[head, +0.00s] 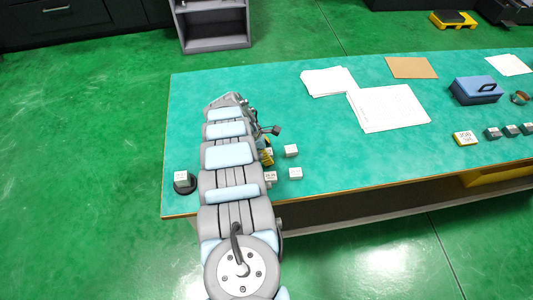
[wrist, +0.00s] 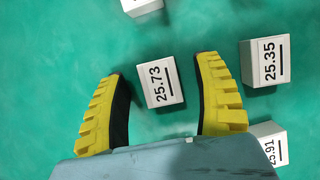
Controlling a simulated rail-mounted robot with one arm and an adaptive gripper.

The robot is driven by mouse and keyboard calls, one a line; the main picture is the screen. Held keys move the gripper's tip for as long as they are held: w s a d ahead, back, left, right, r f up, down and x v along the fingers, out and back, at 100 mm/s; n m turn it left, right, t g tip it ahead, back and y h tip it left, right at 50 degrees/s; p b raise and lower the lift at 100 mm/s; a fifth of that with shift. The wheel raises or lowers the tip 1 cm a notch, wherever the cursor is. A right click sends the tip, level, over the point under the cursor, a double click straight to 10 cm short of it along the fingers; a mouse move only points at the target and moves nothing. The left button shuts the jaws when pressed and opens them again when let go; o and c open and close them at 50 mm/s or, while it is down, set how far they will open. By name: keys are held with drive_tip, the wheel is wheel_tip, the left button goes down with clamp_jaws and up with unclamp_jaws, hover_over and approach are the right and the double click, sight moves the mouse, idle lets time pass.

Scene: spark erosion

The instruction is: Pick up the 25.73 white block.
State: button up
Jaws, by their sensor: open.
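The white block marked 25.73 (wrist: 161,85) lies on the green table top, its label up, in the wrist view. My gripper (wrist: 158,68) is open, with one yellow ribbed finger on each side of that block. The block sits between the fingers near their tips, and a gap shows on both sides, a little wider on the right. In the head view my arm covers most of the gripper, and only a yellow part of it (head: 266,150) shows at the arm's right side. I cannot tell the block's label in the head view.
A white block marked 25.35 (wrist: 265,62) stands just right of the right finger. One marked 25.91 (wrist: 272,146) is below it, partly hidden. Another block (wrist: 142,5) is cut off at the top. Papers (head: 390,107) and a blue box (head: 475,90) lie farther right.

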sight(271, 152)
clamp_jaws()
idle(0.3)
wheel_tip(271, 152, up, 4)
drive_tip(key=p, duration=0.3)
drive_tip(key=shift+s, duration=0.15)
drive_tip(key=s+r+p, duration=0.2)
drive_tip(key=r+p, duration=0.1)
drive_tip(key=p, duration=0.2)
drive_tip(key=shift+s, duration=0.15)
drive_tip(key=s+r+p, duration=0.6)
drive_tip(key=s+p, duration=0.5)
drive_tip(key=p, duration=0.6)
drive_tip(key=shift+s, duration=0.15)
